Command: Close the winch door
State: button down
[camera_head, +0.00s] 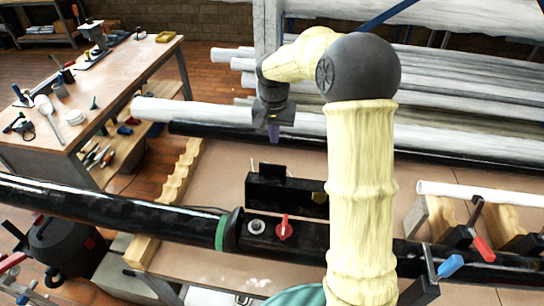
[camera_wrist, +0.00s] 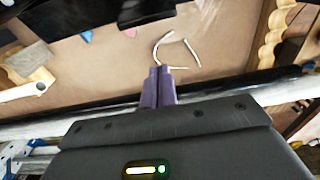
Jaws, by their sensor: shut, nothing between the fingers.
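The winch door appears to be the dark panel (camera_head: 285,195) standing raised at the far edge of the black mast tube (camera_head: 110,210) in the head view. A round brass-coloured spot shows near its right end. In front of it, the tube carries a red knob (camera_head: 284,229) and a grey round fitting (camera_head: 257,227). My gripper (camera_head: 273,132) hangs above and behind the panel, apart from it. Its purple fingers (camera_wrist: 158,86) are together and empty in the wrist view. A dark shape (camera_wrist: 130,10) at that view's top edge may be the panel or the tube; I cannot tell.
A wavy wooden support (camera_head: 180,185) stands left of the panel. Clamps with red (camera_head: 483,248) and blue (camera_head: 450,266) handles sit at right. A black pole (camera_head: 215,130) and white poles (camera_head: 200,112) lie behind. A workbench (camera_head: 130,75) with tools stands at left.

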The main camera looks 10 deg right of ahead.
jog(key=s+a+f+p, duration=0.1)
jog(key=s+f+p, duration=0.2)
jog(key=f, duration=0.3)
dwell(0.3)
dwell(0.5)
